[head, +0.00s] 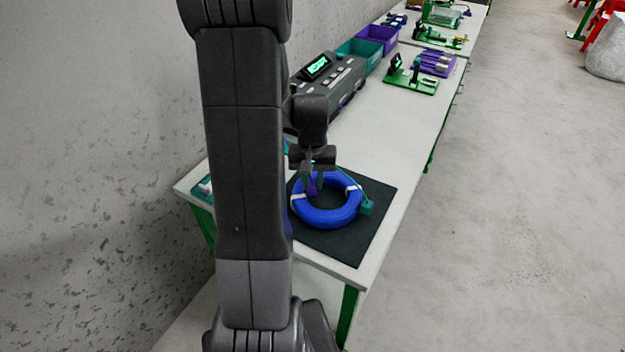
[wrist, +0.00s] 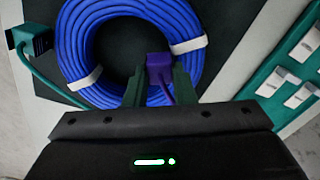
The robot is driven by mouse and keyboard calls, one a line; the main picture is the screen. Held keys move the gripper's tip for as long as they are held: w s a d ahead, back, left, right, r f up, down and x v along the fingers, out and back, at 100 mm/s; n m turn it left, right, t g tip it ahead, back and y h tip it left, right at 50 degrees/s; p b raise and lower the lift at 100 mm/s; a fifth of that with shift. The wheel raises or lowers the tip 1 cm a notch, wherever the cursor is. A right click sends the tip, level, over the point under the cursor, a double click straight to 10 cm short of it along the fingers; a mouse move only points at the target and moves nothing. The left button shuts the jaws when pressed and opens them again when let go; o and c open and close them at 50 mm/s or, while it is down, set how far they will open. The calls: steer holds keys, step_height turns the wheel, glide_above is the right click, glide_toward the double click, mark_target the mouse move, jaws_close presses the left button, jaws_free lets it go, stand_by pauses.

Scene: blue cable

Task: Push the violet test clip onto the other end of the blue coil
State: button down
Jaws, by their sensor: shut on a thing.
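The blue coil (head: 329,214) lies on a dark mat (head: 374,229) on the bench, with white ties around it; it also shows in the wrist view (wrist: 78,32). My gripper (wrist: 158,88) is shut on the violet test clip (wrist: 159,66), which sits at the coil's inner edge near a white tie. In the head view the violet clip (head: 312,187) is partly hidden by my gripper. I cannot tell whether the clip touches the coil's end. A teal clip (head: 366,207) with a teal lead sits at the coil's outer right side; it shows at upper left in the wrist view (wrist: 30,38).
A dark tester with a lit screen (head: 317,67) stands behind my gripper. Teal (head: 359,52) and violet (head: 384,36) bins are beyond it. A teal holder with white pieces (wrist: 288,78) lies beside the mat. The wall is close on the left.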

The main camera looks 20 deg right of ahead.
steer(key=shift+f+b, duration=0.45)
steer(key=shift+f, duration=0.05)
stand_by(1.7)
steer(key=c, duration=1)
jaws_free()
steer(key=shift+o, duration=0.2)
steer(key=shift+r, duration=0.1)
steer(key=shift+r+p, duration=2.7)
steer(key=shift+r, duration=0.75)
steer(key=shift+f, duration=0.1)
step_height(320, 180, down, 7)
steer(key=b, duration=0.5)
